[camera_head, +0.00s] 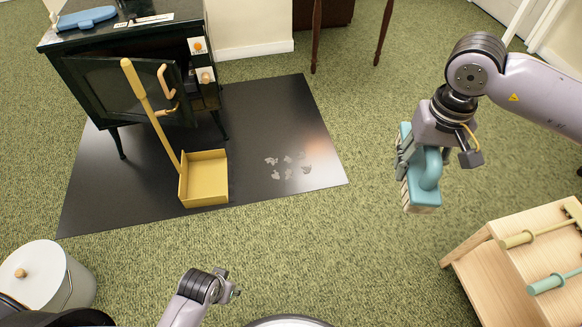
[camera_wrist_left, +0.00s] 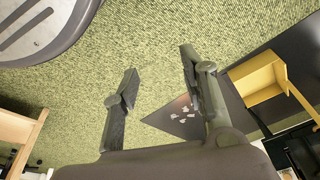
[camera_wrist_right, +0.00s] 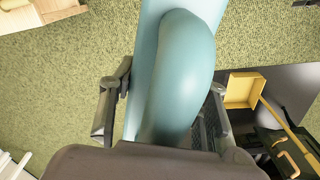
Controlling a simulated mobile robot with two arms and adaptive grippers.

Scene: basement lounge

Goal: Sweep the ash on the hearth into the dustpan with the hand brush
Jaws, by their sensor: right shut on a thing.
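The teal hand brush (camera_head: 429,172) with pale bristles is in my right gripper (camera_head: 421,150), which is shut on its arched handle above the carpet, right of the hearth. The brush fills the middle of the right wrist view (camera_wrist_right: 180,75). Several grey-white ash patches (camera_head: 288,166) lie on the right part of the black hearth plate (camera_head: 262,120). The yellow dustpan (camera_head: 205,180), with a long upright handle, stands on the hearth left of the ash; its pan looks empty. My left gripper (camera_head: 234,287) is low over the carpet, open and empty in the left wrist view (camera_wrist_left: 158,64).
A black stove (camera_head: 120,50) with its door ajar stands behind the dustpan. A white lidded bucket (camera_head: 45,275) is at lower left. A wooden stand (camera_head: 510,265) with yellow and teal handled tools is at lower right. Carpet between brush and hearth is clear.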

